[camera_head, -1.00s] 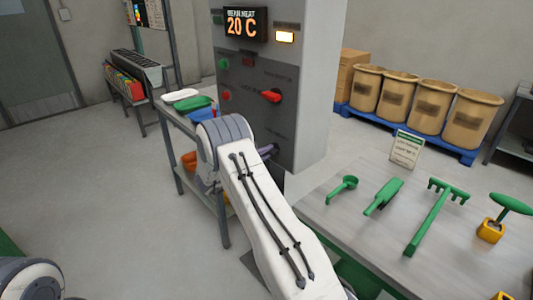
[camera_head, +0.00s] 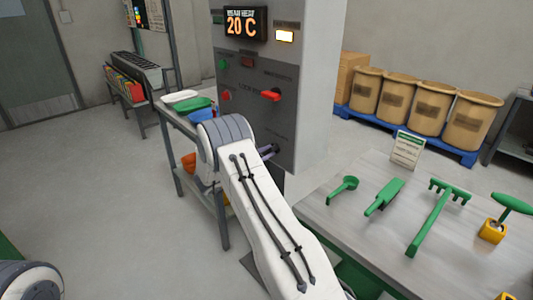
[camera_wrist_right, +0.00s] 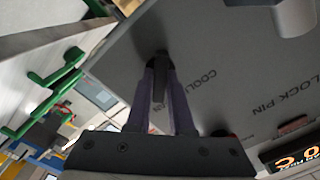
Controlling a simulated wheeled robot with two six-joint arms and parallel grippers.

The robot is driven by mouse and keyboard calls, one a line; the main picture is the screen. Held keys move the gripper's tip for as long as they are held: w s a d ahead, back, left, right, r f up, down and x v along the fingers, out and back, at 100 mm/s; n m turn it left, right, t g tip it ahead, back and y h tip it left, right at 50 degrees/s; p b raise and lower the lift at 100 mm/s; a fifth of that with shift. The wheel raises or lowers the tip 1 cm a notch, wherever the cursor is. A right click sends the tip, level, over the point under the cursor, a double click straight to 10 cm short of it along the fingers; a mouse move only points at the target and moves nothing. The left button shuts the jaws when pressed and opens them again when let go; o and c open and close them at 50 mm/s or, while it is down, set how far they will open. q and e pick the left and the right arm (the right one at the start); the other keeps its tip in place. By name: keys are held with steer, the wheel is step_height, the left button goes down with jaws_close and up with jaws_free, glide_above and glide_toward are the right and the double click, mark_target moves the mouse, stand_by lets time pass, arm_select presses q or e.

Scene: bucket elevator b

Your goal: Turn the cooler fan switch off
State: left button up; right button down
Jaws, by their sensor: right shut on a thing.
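A grey control panel (camera_head: 258,120) stands ahead, with a red handle (camera_head: 270,95) on its front, lying about level. My right gripper (camera_head: 268,151) is at the lower part of the panel, mostly hidden behind my own forearm. In the right wrist view the gripper (camera_wrist_right: 160,70) has its two fingers closed on a dark switch lever (camera_wrist_right: 159,85). Printed letters starting "COOL" are beside it, partly covered by a finger; "LOCK PIN" is printed farther right. The lever is hidden in the head view. My left gripper is out of view.
A display (camera_head: 246,23) reads 20 C, with a lit lamp (camera_head: 285,36) beside it. A table (camera_head: 335,215) with green tools is at right. A side shelf (camera_head: 174,118) with trays is left of the panel. Floor at left is clear.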

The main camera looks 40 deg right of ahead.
steer(key=n+p, duration=0.1)
steer(key=n, duration=0.3)
steer(key=shift+a+n, duration=0.1)
steer(key=shift+n, duration=0.3)
steer(key=n+p, duration=0.1)
steer(key=n, duration=0.3)
steer(key=shift+f, duration=0.1)
steer(key=shift+n, duration=0.3)
steer(key=c, duration=0.8)
jaws_free()
steer(key=a+b, duration=0.2)
steer(key=a, duration=0.8)
steer(key=shift+s+a, duration=0.2)
steer(key=shift+s, duration=0.2)
